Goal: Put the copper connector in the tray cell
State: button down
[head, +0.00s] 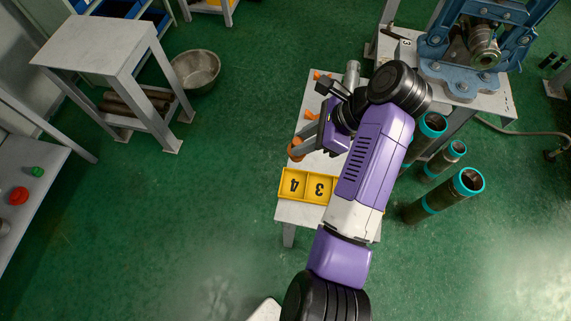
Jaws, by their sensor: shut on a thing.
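The copper connector (295,153) is a small orange-brown ring-like piece at the left edge of the white table. My gripper (299,145), pointing left, is shut on it, and its grey fingers partly cover it. The yellow tray (306,202) lies on the same table just below the connector in the picture. Its cells numbered 4 and 3 show and look empty; my arm hides its right part. The connector is outside the tray; I cannot tell its height above the table.
Other orange pieces (319,75) and a grey metal cylinder (352,72) are at the table's far end. Dark pipes with teal bands (467,183) stand on the floor to the right. Open green floor lies left of the table.

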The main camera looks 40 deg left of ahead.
jog(key=shift+w+a+f, duration=0.1)
jog(key=shift+w+f, duration=0.05)
jog(key=shift+f, duration=0.25)
jog(key=shift+s+f+b, duration=0.2)
jog(key=shift+f+b, duration=0.15)
jog(key=shift+f, duration=0.3)
jog(key=shift+f+b, duration=4.5)
jog(key=shift+f, duration=4.4)
jog(key=c, duration=1.2)
grip_release()
jog(key=shift+s, duration=0.1)
